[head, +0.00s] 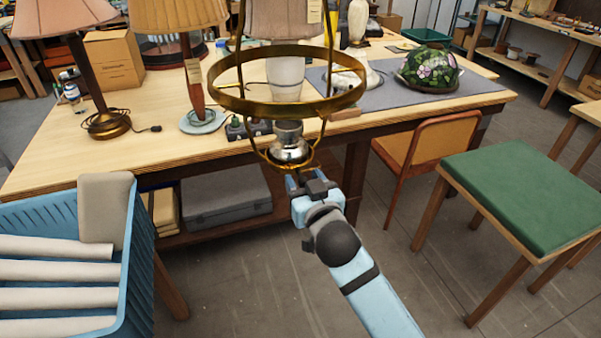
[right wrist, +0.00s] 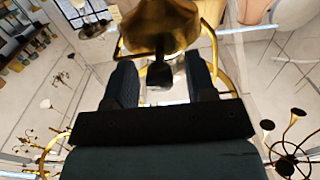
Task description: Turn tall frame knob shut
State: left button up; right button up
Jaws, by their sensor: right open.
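A tall brass lamp frame stands in the middle of the head view, with a wide ring (head: 222,97) and a silver and brass socket (head: 290,150) below it. My right gripper (head: 306,180) is just below the socket, its arm reaching up from the lower right. In the right wrist view its two dark fingers are apart, one on each side of a dark knob (right wrist: 160,72). The knob hangs below a brass body (right wrist: 158,25). I cannot tell whether either finger touches it. The knob itself is hidden in the head view. My left gripper is out of view.
The wooden workbench (head: 60,160) behind holds several lamps and a flowered glass shade (head: 430,68) on a grey mat. A blue crate (head: 135,262) with pale rolls stands at lower left. A green-topped table (head: 525,190) and an orange chair (head: 430,142) are at right.

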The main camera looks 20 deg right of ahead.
jog(key=shift+w, duration=0.1)
jog(key=shift+r, duration=0.1)
jog(key=c, duration=0.9)
jog(key=shift+c, duration=0.2)
